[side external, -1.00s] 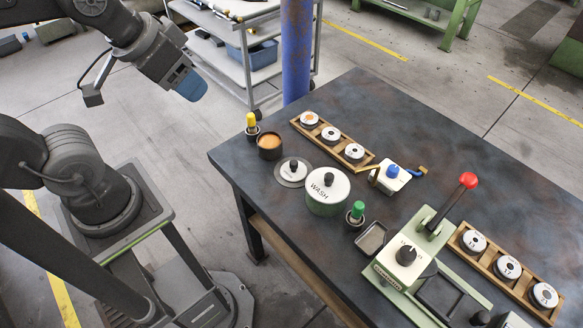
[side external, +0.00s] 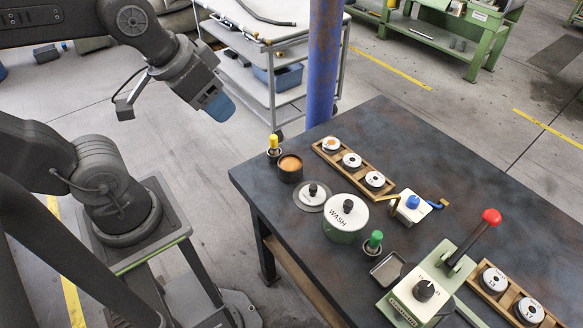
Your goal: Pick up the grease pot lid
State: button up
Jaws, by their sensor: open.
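The grease pot lid (side external: 311,196) is most likely the flat grey disc with a black knob lying on the dark table. It is beside an open dark pot (side external: 290,169) with orange-brown grease in it. My gripper (side external: 218,106), with a blue end, is up and to the left of the lid, beyond the table's left edge in the picture. It is open and apart from everything on the table. Its fingers are small and hard to make out here.
A green pot marked WASH (side external: 344,222), with its white lid on, stands close to the right of the grey lid. A yellow-capped bottle (side external: 274,147) stands behind the grease pot. A wooden rack (side external: 350,172) of round pieces and a blue post (side external: 323,70) are nearby.

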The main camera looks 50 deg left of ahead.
jog(key=shift+o, duration=0.2)
jog(key=n+g+y, duration=0.1)
jog(key=n+g, duration=0.3)
jog(key=n, duration=0.5)
send_over(313, 186)
jog(key=s+d, duration=0.2)
notch_tip(313, 186, down, 21)
jog(key=f, duration=0.2)
jog(key=w+f, duration=0.1)
jog(key=f, duration=0.2)
jog(key=a+f, duration=0.1)
jog(key=f, duration=0.2)
jog(key=shift+w, duration=0.2)
jog(key=shift+w+a+f, duration=0.1)
jog(key=shift+a+f, duration=0.05)
jog(key=shift+f, duration=0.75)
jog(key=shift+w+a+f, duration=0.1)
jog(key=shift+a+f, duration=0.05)
jog(key=shift+f, duration=0.8)
jog(key=shift+w+a+f, duration=0.1)
jog(key=shift+a+f, duration=0.05)
jog(key=shift+f, duration=0.75)
grip_shut()
